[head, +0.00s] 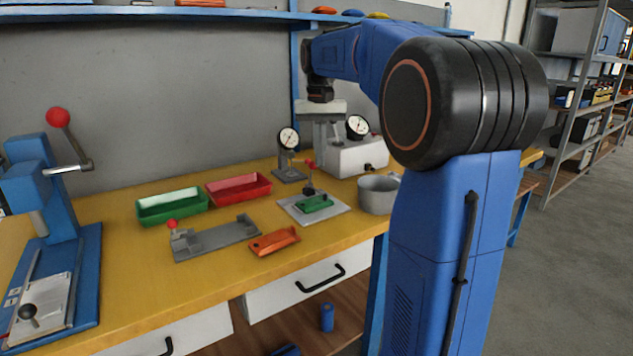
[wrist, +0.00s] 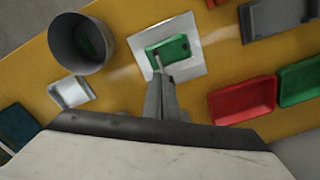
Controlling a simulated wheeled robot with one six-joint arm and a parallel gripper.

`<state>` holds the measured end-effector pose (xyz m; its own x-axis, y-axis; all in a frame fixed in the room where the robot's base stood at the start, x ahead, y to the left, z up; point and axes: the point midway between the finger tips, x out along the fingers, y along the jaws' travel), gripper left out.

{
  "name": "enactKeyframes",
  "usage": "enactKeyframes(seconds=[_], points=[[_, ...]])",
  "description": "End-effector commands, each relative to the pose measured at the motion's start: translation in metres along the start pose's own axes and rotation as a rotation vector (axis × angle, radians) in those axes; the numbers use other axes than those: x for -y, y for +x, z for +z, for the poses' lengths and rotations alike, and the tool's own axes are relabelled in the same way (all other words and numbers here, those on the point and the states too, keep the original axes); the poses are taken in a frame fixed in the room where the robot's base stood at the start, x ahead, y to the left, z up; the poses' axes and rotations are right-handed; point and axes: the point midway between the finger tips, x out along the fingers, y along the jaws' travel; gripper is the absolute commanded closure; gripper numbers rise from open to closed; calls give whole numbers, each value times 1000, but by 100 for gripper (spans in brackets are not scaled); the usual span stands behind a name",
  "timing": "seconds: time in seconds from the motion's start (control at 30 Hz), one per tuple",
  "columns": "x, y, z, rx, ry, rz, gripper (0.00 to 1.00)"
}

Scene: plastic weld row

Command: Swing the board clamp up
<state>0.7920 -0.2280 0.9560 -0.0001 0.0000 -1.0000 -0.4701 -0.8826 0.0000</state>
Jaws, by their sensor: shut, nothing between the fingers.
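A green board (head: 316,203) lies on a pale square plate (head: 337,217) on the yellow bench; both also show in the wrist view, the board (wrist: 176,50) near the top middle. The board clamp (head: 310,187), with a red-tipped handle, stands at the board and reaches over it. In the wrist view a thin grey clamp part (wrist: 157,62) lies over the board's left edge. My gripper (head: 325,146) is shut and empty, pointing down just behind the clamp; its fingers also show in the wrist view (wrist: 158,92). They hide part of the clamp, and I cannot tell whether they touch it.
A grey cup (head: 377,194) stands right of the plate. Red (head: 238,188) and green (head: 171,206) trays lie left. Dial gauges (head: 289,140) stand behind. A grey fixture (head: 216,237) and an orange part (head: 274,241) lie in front; a blue press (head: 45,200) stands far left.

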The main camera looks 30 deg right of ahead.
Motion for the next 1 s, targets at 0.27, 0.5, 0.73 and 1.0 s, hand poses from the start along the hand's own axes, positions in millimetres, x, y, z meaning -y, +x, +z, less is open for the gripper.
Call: enactKeyframes(seconds=[0.27,0.5,0.73,1.0], points=[[0,12,0,0,0,0,100],[0,23,0,0,0,0,100],[0,34,0,1,0,0,100],[0,37,0,0,0,0,100]])
